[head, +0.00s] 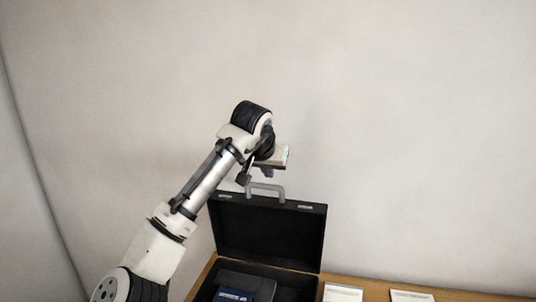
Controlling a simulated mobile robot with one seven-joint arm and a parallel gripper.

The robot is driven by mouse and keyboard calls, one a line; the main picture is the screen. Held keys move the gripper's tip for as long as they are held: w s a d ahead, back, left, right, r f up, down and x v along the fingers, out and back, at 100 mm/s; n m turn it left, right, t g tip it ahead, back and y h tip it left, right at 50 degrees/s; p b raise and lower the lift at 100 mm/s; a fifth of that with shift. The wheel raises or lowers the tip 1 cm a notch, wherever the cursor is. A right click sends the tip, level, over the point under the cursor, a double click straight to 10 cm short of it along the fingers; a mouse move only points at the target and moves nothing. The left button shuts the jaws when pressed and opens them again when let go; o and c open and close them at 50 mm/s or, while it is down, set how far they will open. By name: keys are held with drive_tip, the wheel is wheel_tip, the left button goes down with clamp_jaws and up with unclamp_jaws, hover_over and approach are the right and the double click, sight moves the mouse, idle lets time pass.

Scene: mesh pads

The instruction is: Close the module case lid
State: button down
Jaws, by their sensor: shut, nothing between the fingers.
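The black module case stands open on the wooden table, at the bottom centre of the head view. Its lid (268,232) stands up at the back, with a grey handle (266,188) on its top edge and a light latch near each top corner. The case's lower part (293,285) is cut off by the frame's bottom edge. A dark grey module with a blue label (234,294) sits in it at the left. My gripper (267,174) is shut and empty, just above the lid's top edge near the handle. Its fingertips are small here, and I cannot tell whether they touch the handle.
A white pad or card (342,293) lies on the table (375,288) right of the case, and another (411,296) lies further right. A plain pale wall rises behind the table. The space above and right of the lid is clear.

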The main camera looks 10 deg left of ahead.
drive_tip(key=shift+s+f, duration=0.1)
drive_tip(key=shift+s, duration=0.75)
drive_tip(key=shift+s+f+p, duration=0.2)
drive_tip(key=shift+p, duration=0.1)
drive_tip(key=shift+d+f+b, duration=0.1)
drive_tip(key=shift+f+b, duration=0.05)
drive_tip(key=shift+b, duration=0.2)
